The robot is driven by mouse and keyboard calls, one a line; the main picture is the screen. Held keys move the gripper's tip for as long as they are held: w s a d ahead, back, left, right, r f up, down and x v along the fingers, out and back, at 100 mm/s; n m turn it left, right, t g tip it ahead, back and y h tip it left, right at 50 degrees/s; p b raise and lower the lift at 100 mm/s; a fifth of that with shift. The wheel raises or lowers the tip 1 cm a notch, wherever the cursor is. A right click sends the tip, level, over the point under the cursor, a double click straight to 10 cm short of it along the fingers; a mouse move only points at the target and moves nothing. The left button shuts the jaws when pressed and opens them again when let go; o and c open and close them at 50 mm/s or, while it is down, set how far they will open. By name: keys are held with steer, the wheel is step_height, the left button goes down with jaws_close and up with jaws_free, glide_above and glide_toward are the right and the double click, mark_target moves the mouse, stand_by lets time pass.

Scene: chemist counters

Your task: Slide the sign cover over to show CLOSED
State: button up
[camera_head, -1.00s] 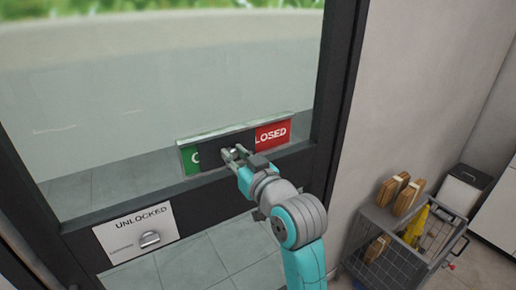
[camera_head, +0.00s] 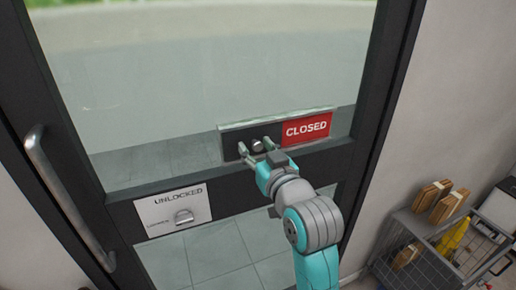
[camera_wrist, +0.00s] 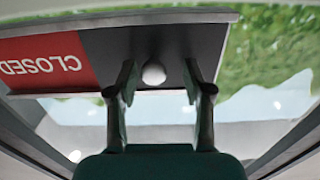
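The sign on the glass door has a dark sliding cover (camera_head: 231,145) at its left end, and its red CLOSED panel (camera_head: 306,128) shows in full on the right. No green shows. A small round knob (camera_head: 258,145) stands on the cover. My gripper (camera_head: 256,148) is open, with one finger on each side of the knob. The wrist view shows the sign upside down: the pale knob (camera_wrist: 154,74) sits between my spread fingers (camera_wrist: 160,82), with a gap on both sides, in front of the dark cover (camera_wrist: 108,43).
A lock plate (camera_head: 173,212) reading UNLOCKED, with a turn knob, is at the lower left of the sign. A metal door handle (camera_head: 68,200) is at far left. A wire trolley (camera_head: 425,262) with wooden blocks and a yellow item stands at lower right.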

steer(key=v, duration=0.7)
steer(key=shift+s, duration=0.2)
steer(key=s+d+f+m+h, duration=0.1)
steer(key=s+d+f, duration=0.2)
steer(key=s+f, duration=0.35)
steer(key=s+d+f+m+g+h, duration=0.1)
steer(key=s+d+f, duration=0.15)
steer(key=f, duration=0.65)
steer(key=s+d+f+m+h, duration=0.1)
steer(key=s+d+f+h, duration=0.15)
steer(key=s+f, duration=0.4)
steer(key=s+d+f, duration=0.1)
steer(key=s+f, duration=0.1)
steer(key=s, duration=0.6)
steer(key=s+d+f+g, duration=0.1)
steer(key=s+d+f, duration=0.1)
steer(key=s, duration=0.7)
steer(key=s+d+f+h, duration=0.1)
steer(key=s+f, duration=0.3)
steer(key=s, duration=0.5)
steer(key=shift+s+d+m, duration=0.15)
steer(key=shift+d+m, duration=0.15)
